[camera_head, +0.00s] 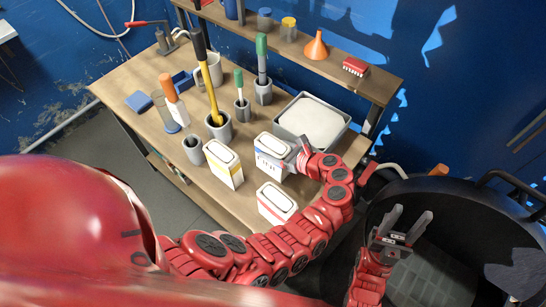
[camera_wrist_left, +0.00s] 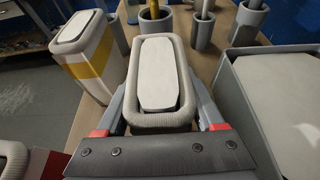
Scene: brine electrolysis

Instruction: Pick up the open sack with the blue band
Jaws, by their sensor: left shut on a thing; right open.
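The open sack with the blue band (camera_head: 270,146) is a white sack with a rolled rim, standing on the wooden bench; bluish marking shows on its front. My left gripper (camera_head: 298,154) is shut on it from the right side. In the left wrist view the sack (camera_wrist_left: 158,76) sits between the two fingers, and its band is hidden there. My right gripper (camera_head: 408,226) is open and empty, over the black bin, away from the bench.
A yellow-banded sack (camera_head: 224,165) stands left of the held sack. A red-marked sack (camera_head: 276,204) stands nearer the bench's front edge. A grey tray (camera_head: 341,136) is close on the right. Grey holders with tools (camera_head: 217,128) stand behind. A black bin (camera_head: 455,200) is at right.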

